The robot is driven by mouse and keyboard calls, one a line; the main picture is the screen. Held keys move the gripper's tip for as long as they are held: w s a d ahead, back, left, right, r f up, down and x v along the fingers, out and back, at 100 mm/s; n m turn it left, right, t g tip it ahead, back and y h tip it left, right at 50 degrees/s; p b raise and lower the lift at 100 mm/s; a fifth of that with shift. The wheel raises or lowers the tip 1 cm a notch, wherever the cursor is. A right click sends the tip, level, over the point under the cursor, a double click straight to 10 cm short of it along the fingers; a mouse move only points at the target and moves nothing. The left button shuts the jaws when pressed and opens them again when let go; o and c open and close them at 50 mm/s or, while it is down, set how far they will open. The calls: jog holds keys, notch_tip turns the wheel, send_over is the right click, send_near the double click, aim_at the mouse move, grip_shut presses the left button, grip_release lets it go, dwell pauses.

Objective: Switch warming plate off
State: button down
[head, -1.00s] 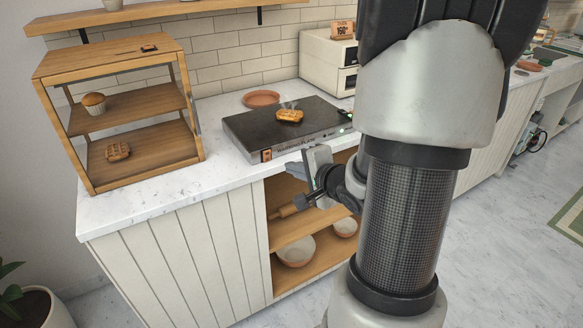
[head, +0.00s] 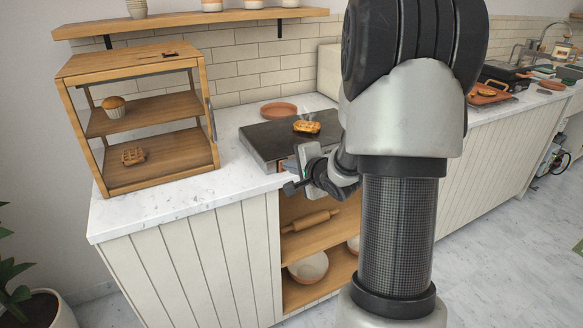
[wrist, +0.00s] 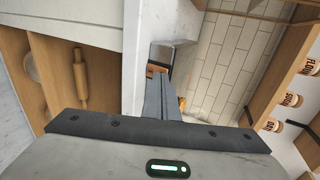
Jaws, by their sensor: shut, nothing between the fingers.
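The warming plate (head: 268,134) is a dark flat slab on the white counter. A steaming waffle (head: 306,127) lies on it. My arm hides its right end, and my gripper covers part of its front. No switch or lamp on it can be made out. My gripper (head: 291,166) is at the plate's front side, near the counter's edge; whether it touches is unclear. In the wrist view my gripper (wrist: 160,80) is shut and empty, its fingers pointing at a small orange patch (wrist: 154,69).
A wooden display case (head: 150,130) with a muffin and a waffle stands left on the counter. A terracotta plate (head: 279,108) lies behind the warming plate. Below the counter, open shelves hold a rolling pin (head: 310,221) and bowls (head: 308,267). A wall shelf (head: 200,22) runs above.

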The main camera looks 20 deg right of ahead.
jog(key=shift+r, duration=0.1)
jog(key=shift+w+p, duration=0.2)
jog(key=shift+p, duration=0.8)
jog(key=shift+r, duration=0.1)
jog(key=shift+r+p, duration=0.7)
jog(key=shift+p, duration=0.35)
jog(key=shift+s, duration=0.1)
